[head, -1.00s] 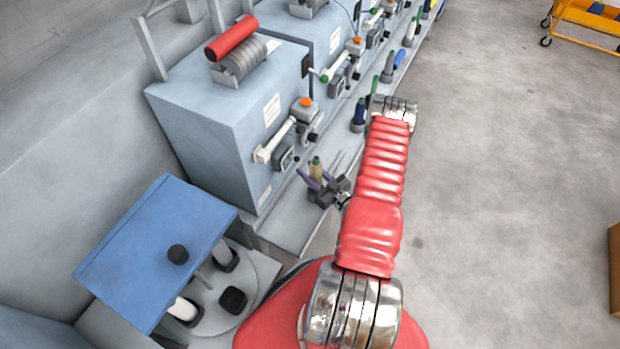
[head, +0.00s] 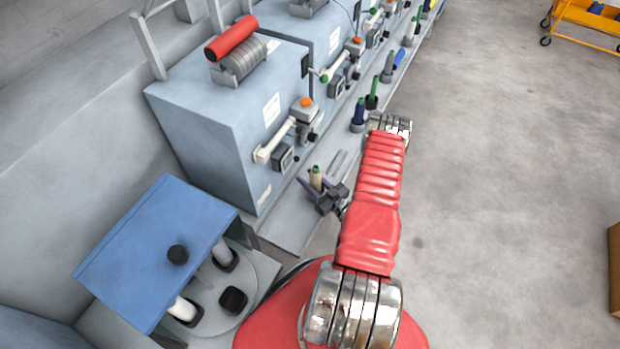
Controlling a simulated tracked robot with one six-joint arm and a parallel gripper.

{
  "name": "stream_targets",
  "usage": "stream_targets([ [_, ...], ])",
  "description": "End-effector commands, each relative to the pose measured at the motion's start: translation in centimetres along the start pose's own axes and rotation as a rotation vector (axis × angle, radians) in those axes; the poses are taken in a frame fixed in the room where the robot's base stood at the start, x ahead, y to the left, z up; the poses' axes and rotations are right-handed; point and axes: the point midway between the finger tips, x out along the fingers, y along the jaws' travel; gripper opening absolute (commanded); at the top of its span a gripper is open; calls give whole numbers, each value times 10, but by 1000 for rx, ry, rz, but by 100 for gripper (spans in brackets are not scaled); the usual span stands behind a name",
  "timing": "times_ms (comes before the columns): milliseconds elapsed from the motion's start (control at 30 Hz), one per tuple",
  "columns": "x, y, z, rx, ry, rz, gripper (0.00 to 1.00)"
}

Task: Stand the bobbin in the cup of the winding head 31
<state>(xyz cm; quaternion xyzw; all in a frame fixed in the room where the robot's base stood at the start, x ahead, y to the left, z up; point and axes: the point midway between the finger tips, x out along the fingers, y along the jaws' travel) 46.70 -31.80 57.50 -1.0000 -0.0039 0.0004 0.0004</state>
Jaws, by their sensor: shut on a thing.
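The bobbin (head: 316,179), tan with a green tip, stands roughly upright in my dark gripper (head: 317,184), which is shut on it. They are over the grey ledge in front of the nearest winding head (head: 200,105), a blue-grey box with a red roller on top. The lower end of the bobbin is hidden by the gripper, so I cannot tell whether it touches a cup. No cup shows there. The number on this head is too small to read.
A white lever (head: 275,140) and an orange button (head: 307,103) stick out above the ledge. Dark blue (head: 359,115) and green (head: 373,92) bobbins stand farther along it. A blue-topped magazine (head: 160,250) is at lower left.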

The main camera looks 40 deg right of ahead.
Motion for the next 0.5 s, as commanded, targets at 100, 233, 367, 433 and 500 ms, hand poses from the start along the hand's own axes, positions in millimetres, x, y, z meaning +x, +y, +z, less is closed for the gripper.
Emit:
stream_targets([
  [100,0,0,0,0,0,0,9],
  [233,0,0,0,0,0,0,9],
  [367,0,0,3,0,0,0,9],
  [433,0,0,4,0,0,0,9],
  [500,0,0,5,0,0,0,34],
])
